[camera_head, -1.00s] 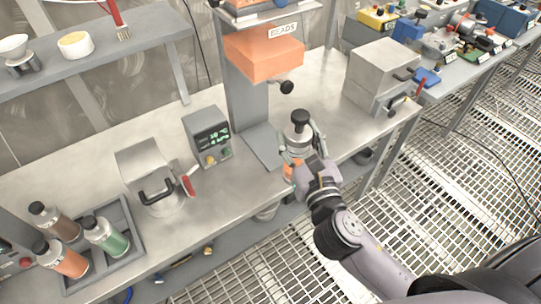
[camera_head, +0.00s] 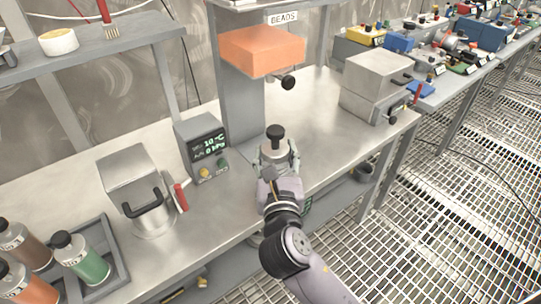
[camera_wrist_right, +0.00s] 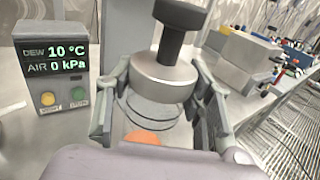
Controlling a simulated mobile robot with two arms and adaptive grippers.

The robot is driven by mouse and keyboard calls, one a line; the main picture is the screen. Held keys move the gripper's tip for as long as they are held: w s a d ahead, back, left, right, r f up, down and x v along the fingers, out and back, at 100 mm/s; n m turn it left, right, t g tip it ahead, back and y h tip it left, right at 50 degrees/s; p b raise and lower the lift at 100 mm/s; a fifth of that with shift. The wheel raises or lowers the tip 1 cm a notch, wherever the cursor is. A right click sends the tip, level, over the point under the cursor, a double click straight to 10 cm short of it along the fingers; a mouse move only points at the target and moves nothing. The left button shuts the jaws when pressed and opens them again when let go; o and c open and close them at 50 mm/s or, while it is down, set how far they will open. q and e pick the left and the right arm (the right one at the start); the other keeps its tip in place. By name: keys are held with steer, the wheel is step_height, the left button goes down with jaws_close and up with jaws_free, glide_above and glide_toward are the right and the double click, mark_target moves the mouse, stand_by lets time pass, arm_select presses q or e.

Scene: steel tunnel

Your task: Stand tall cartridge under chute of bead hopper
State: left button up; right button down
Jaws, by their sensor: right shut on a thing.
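The bead hopper (camera_head: 262,52) is an orange box labelled BEADS on a grey column (camera_head: 240,112), with a black knob (camera_head: 288,82) at its lower right. My right gripper (camera_head: 277,160) is shut on the tall cartridge (camera_head: 275,146), which has a black knob on top and a metal collar. It stands about upright in front of the column, below the hopper. The right wrist view shows the cartridge (camera_wrist_right: 163,80) between both fingers, with a bit of orange low down. Its lower part is hidden by my gripper. My left gripper is not in view.
A display box (camera_head: 203,146) stands left of the column, and a lidded metal device (camera_head: 137,190) with a red-handled lever is further left. A rack (camera_head: 118,260) at lower left holds several bottles. A steel box (camera_head: 375,85) stands at right. The bench between is clear.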

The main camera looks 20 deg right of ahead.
steer(key=f+x, duration=0.3)
steer(key=x, duration=1.4)
steer(key=shift+w, duration=0.2)
steer(key=shift+f+b, duration=0.15)
steer(key=shift+b, duration=0.15)
steer(key=shift+f, duration=0.1)
steer(key=c, duration=0.8)
jaws_free()
steer(key=shift+o, duration=0.2)
